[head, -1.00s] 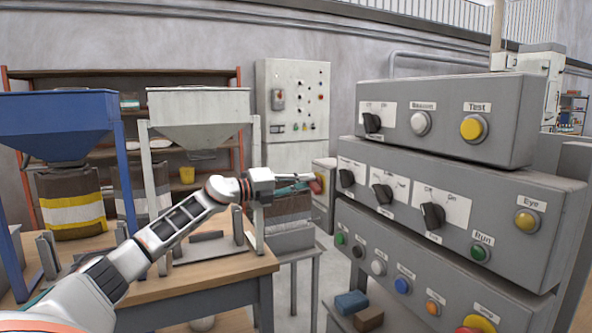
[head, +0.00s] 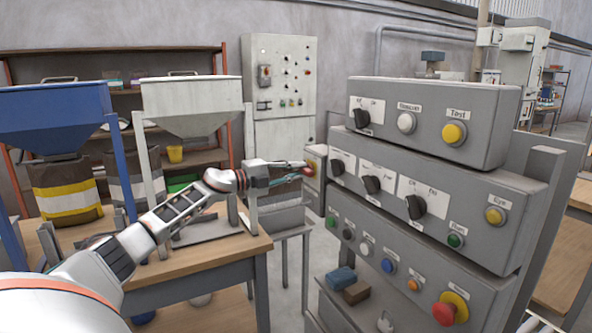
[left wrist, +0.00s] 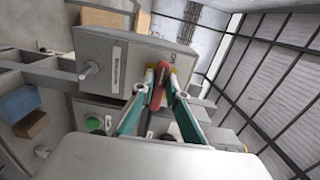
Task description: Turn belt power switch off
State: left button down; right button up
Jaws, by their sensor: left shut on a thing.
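A red switch handle (left wrist: 159,88) on a yellow backing sits on a grey box (left wrist: 125,65), which I take for the belt power switch; its label is too small to read. My left gripper (left wrist: 162,80) has its teal fingers shut on the red handle from both sides. In the head view the left gripper (head: 304,171) reaches the same small grey box (head: 315,185) behind the control panels. The fingers partly hide the handle, and I cannot tell its exact setting. My right gripper is not in view.
Stacked grey control panels (head: 430,205) with black knobs and coloured buttons stand close at the right. A wooden table (head: 215,262) and a white hopper (head: 190,98) are at the left. Blue and brown blocks (head: 340,277) lie low beside the panels.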

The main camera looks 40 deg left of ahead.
pick_arm(q)
jog(key=shift+d+f, duration=0.1)
jog(key=shift+d, duration=0.1)
jog(key=c, duration=2)
grip_release()
jog(key=shift+v, duration=6)
jog(key=shift+a, duration=0.1)
